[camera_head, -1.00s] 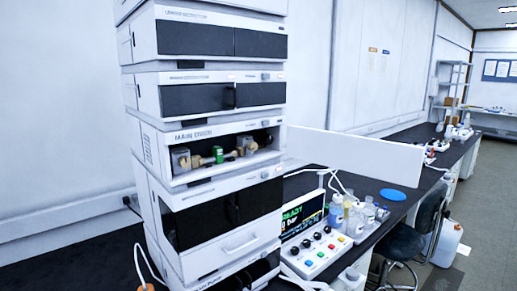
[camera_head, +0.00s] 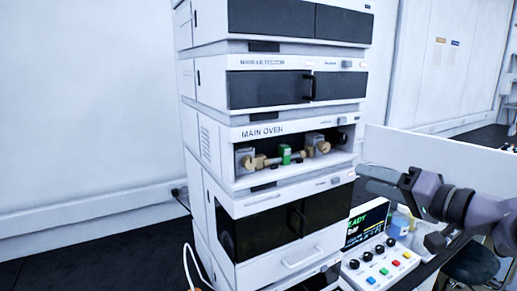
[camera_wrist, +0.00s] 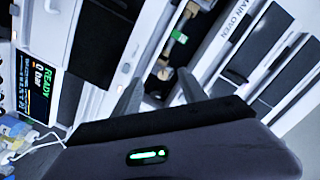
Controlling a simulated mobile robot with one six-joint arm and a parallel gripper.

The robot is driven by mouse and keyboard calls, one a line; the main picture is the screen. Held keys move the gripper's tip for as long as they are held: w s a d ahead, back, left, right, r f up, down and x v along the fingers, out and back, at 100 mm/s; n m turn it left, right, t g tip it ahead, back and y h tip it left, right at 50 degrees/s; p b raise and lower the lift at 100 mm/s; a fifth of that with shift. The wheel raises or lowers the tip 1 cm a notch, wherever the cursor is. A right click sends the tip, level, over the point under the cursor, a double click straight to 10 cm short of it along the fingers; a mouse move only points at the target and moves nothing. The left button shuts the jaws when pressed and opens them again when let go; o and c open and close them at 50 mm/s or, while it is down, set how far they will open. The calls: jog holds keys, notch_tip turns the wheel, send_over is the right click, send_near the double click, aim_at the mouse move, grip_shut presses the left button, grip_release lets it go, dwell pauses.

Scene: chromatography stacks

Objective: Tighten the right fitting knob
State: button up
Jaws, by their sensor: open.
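The right fitting knob (camera_head: 323,147) is a tan round knob at the right end of the column in the open MAIN OVEN bay. In the wrist view the tan knob (camera_wrist: 165,74) lies beyond and between my fingertips, apart from them. The column has a green clip (camera_head: 285,154), which also shows in the wrist view (camera_wrist: 179,37). A tan left fitting (camera_head: 260,161) is at its other end. My gripper (camera_head: 364,178) comes in from the right, just right of the stack and lower than the knob. Its two fingers (camera_wrist: 158,90) are apart and empty.
The oven case (camera_head: 262,131) frames the bay. Dark-fronted modules sit above and below it, with a black handle (camera_head: 310,87) on the one above. A screen reading READY (camera_head: 368,222) and a button panel (camera_head: 380,265) stand below my arm. A white partition (camera_head: 440,150) is behind it.

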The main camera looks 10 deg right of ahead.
aim_at(327, 147)
jog(key=shift+t+h, duration=0.3)
jog(key=shift+t, duration=0.4)
jog(key=d+x, duration=0.1)
jog(key=x, duration=0.4)
jog(key=d+r+x, duration=0.1)
jog(key=x, duration=0.5)
jog(key=w+d+x, duration=0.1)
jog(key=x, duration=0.4)
jog(key=shift+w+a+r, duration=0.1)
jog(key=shift+w+r, duration=0.15)
jog(key=shift+r, duration=0.15)
grip_shut()
